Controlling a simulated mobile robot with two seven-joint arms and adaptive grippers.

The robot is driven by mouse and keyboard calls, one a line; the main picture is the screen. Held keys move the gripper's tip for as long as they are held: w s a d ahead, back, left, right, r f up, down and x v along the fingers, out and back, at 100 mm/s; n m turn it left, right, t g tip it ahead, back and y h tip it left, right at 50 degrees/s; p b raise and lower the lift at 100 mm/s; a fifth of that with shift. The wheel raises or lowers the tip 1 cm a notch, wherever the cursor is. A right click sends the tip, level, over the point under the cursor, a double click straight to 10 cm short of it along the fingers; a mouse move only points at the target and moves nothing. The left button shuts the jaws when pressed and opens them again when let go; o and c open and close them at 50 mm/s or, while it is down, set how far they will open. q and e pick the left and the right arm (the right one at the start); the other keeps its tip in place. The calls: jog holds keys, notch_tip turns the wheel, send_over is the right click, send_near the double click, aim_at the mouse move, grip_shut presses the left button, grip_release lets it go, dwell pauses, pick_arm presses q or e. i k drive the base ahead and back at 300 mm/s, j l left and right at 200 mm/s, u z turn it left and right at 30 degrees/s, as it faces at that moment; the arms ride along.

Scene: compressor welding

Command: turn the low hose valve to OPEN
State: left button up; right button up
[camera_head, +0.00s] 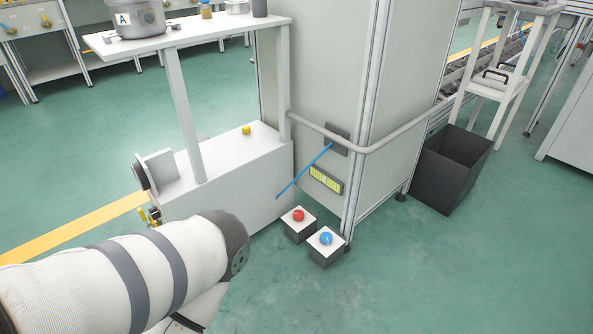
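I cannot tell for sure which part is the low hose valve. A small brass-yellow fitting (154,214) shows low at the left end of the white bench box, partly hidden behind my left arm. A thin blue rod (305,171) slants down to the left from a dark plate (337,139) on the grey cabinet. A yellow knob (246,129) sits on top of the bench box. No OPEN marking is readable. My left arm crosses the lower left, but its gripper's fingers do not show. My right gripper is not in view.
Two low boxes, one with a red button (298,215) and one with a blue button (326,238), stand on the floor before the cabinet (317,75). A grey rail (400,136) wraps the cabinet. A black bin (448,172) stands right. The front floor is clear.

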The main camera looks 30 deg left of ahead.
aim_at(142, 214)
jog(key=j+u, duration=0.25)
jog(key=u, duration=0.2)
jog(key=i+j+u, duration=0.15)
jog(key=u, duration=0.3)
jog(key=i+j+u, duration=0.1)
jog(key=j+u, duration=0.15)
jog(key=u, duration=0.2)
jog(key=i+j+u, duration=0.15)
jog(key=u, duration=0.35)
jog(key=i+l+u, duration=0.15)
jog(key=i+u, duration=0.2)
jog(key=i, duration=0.6)
jog(key=u, duration=0.05)
